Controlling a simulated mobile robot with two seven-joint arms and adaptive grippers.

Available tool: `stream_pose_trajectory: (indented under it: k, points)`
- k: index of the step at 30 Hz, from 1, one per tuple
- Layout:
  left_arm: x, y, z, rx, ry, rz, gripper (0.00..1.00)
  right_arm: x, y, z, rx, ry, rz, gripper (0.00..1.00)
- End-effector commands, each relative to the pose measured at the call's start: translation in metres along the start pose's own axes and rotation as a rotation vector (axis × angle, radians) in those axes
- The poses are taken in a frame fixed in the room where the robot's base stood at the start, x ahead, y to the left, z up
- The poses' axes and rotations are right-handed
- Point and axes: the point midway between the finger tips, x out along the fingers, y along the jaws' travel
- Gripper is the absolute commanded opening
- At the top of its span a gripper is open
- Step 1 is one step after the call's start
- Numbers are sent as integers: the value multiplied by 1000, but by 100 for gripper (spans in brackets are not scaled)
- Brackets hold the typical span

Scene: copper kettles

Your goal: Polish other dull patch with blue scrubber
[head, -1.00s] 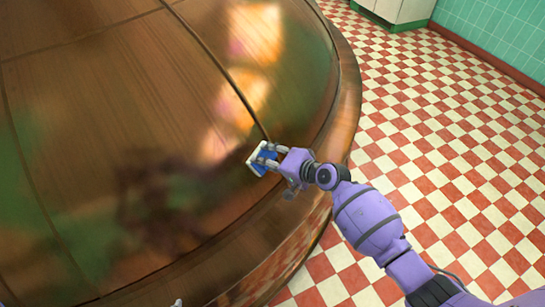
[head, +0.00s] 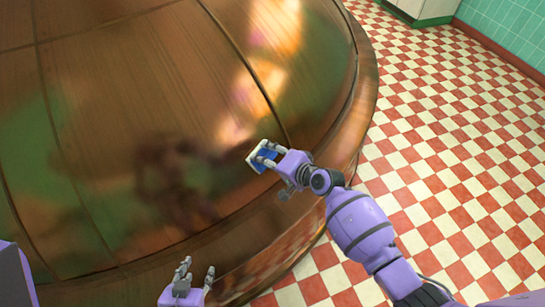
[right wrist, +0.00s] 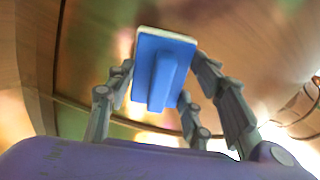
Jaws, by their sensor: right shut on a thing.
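The large copper kettle (head: 110,110) fills the left and middle of the head view, its domed side split by dark seams. My right gripper (head: 264,153) is shut on the blue scrubber (head: 262,161), which has a white pad, close to the kettle's lower side, left of a seam. I cannot tell if the pad touches the copper. The right wrist view shows the scrubber's blue back and ridge (right wrist: 160,65) between the fingers. My left gripper (head: 197,270) is open and empty at the bottom, near the kettle's rim. I cannot make out a distinct dull patch among the blurred reflections.
The kettle's rounded copper rim (head: 345,150) curves below and right of the scrubber. Red and white checkered floor (head: 460,150) lies open to the right. A pale cabinet (head: 420,8) and a green tiled wall (head: 510,35) stand at the top right.

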Motion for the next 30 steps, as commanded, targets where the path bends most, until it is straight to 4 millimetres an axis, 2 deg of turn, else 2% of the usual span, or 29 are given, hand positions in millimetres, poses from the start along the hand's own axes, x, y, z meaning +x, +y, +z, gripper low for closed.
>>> stream_pose_trajectory:
  k: [8, 22, 30]
  points:
    - [0, 0, -2, 0, 4, 0, 40, -3, 1, 0, 0, 0, 1, 24]
    - [-5, -1, -48, 0, 78, -2, 40, -50, -4, -3, -4, 3, -2, 24]
    - [-6, -2, -56, 0, 93, -3, 40, -60, -1, -1, 0, 0, 0, 24]
